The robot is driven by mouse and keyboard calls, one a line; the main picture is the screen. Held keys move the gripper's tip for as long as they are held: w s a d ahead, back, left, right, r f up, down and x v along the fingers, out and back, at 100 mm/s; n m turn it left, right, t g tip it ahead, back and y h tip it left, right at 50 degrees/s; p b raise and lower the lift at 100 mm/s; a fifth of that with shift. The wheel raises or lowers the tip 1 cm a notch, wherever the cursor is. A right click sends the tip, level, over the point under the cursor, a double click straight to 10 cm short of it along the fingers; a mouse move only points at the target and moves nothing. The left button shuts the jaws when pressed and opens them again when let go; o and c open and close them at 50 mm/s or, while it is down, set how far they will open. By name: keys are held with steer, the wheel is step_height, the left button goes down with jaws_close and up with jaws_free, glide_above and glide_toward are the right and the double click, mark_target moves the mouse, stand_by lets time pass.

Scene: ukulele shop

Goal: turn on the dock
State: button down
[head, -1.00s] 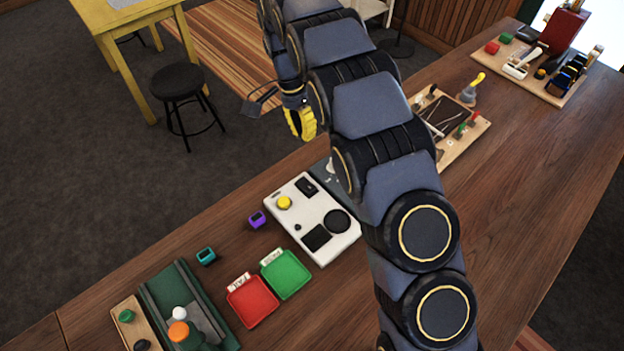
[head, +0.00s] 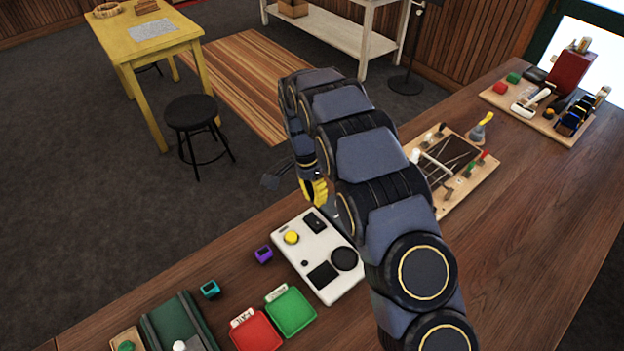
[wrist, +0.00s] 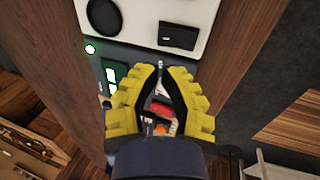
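A white boxy device (head: 318,258), which I take to be the dock, lies on the wooden counter. It has a yellow button (head: 291,237), a small black rocker-like switch (head: 314,223), a black round part (head: 343,258) and a dark rectangle (head: 322,275). In the wrist view the device (wrist: 140,15) is at the top, with the black switch (wrist: 178,36) above my fingertips. My gripper (wrist: 163,70) has yellow fingers, a narrow gap between their tips, and nothing visibly held. In the head view my gripper (head: 314,192) is beyond the device's far end, partly hidden by my arm.
A wooden tool board (head: 462,190) is at right.

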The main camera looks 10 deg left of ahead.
mark_target(318, 221)
steer(key=x, duration=0.6)
steer(key=shift+s+d+f, duration=0.1)
steer(key=shift+d+f, duration=0.05)
steer(key=shift+f, duration=0.15)
steer(key=shift+s+f+y, duration=0.1)
steer(key=shift+f+y, duration=0.2)
steer(key=shift+t, duration=0.3)
steer(key=shift+w+a+r, duration=0.35)
steer(key=shift+w+a, duration=0.1)
steer(key=shift+w, duration=0.1)
steer(key=shift+r, duration=0.1)
